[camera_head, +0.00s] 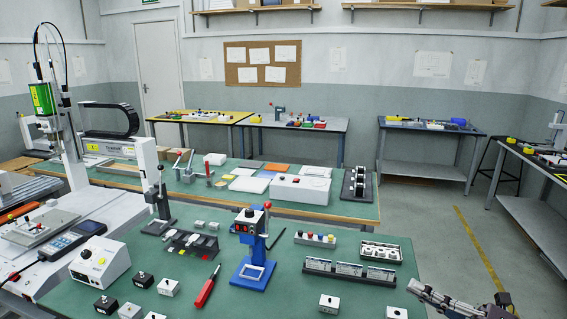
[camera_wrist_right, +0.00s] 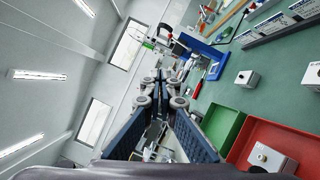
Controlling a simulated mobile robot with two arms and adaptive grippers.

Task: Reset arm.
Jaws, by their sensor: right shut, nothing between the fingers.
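My right gripper (camera_head: 418,289) is at the bottom right of the head view, at the front right of the green bench. It is shut with nothing between its fingers. In the right wrist view its two dark fingers (camera_wrist_right: 163,88) meet at the tips, apart from the bench items. My left gripper is in neither view. The gantry screwdriver (camera_head: 43,99), with a green body and black cables, stands upright at the left of the head view, far from my right gripper.
The right wrist view shows a green bin (camera_wrist_right: 222,122) and a red bin (camera_wrist_right: 262,132) beside the gripper. Open floor (camera_head: 465,235) lies right of the bench.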

